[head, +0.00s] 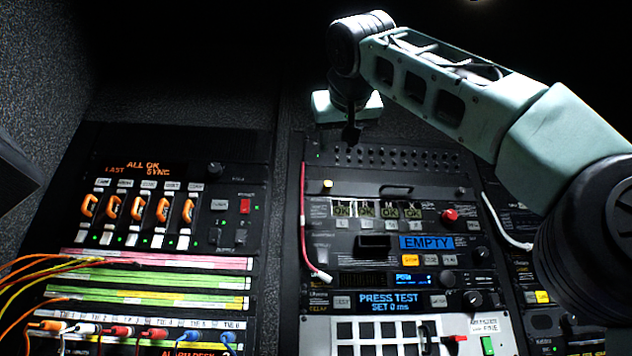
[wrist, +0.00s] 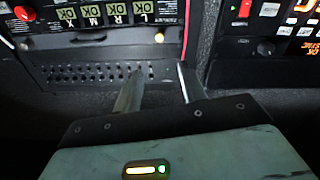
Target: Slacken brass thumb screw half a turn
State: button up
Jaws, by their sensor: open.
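A small brass-coloured knob, which looks like the brass thumb screw (head: 327,184), is on the upper left of the middle rack, just above the OK tiles. In the wrist view the brass thumb screw (wrist: 159,37) shows beyond the fingertips, roughly in line with the gap between them. My gripper (head: 352,134) is in front of the top of the middle rack, above and a little right of the screw. In the wrist view my gripper (wrist: 156,85) is open, with nothing between its two fingers. The fingers are apart from the screw. Its turn position is too small to tell.
Below the screw are the OK tiles (head: 378,210), with a red knob (head: 449,215) to their right. A red cable (head: 303,220) hangs at the rack's left edge. A left rack has orange-handled levers (head: 137,207) and patch cables. A white cable (head: 495,222) hangs at the right.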

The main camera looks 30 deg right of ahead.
aim_at(328, 183)
jog(key=p+x, duration=0.5)
jog(key=x, duration=1)
jog(key=shift+w+r, duration=0.1)
jog(key=shift+w, duration=0.1)
jog(key=shift+x, duration=0.8)
jog(key=shift+d, duration=0.1)
grip_shut()
